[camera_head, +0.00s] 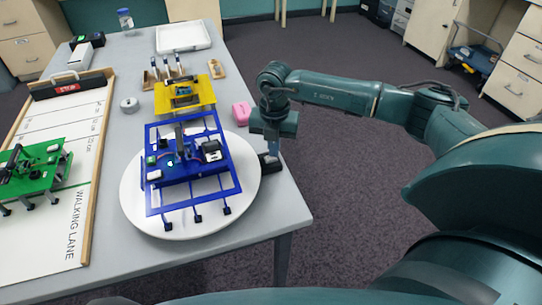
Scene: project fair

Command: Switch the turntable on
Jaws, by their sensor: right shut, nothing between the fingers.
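The turntable (137,208) is a round white disc near the right front of the grey table. A blue legged robot model (228,187) stands on it, with a circuit board, small boxes and several black feet. My right gripper (269,164) points down at the turntable's right edge. It is shut and holds nothing. The dark part at its tip is small, and I cannot tell fingers from any switch there. No switch shows clearly. My left gripper is not in view.
A yellow model (184,97) stands behind the turntable, with a pink block (241,113) right of it. A green model (34,170) is on the walking-lane board (62,232) at left. A white tray (183,37) is at the back.

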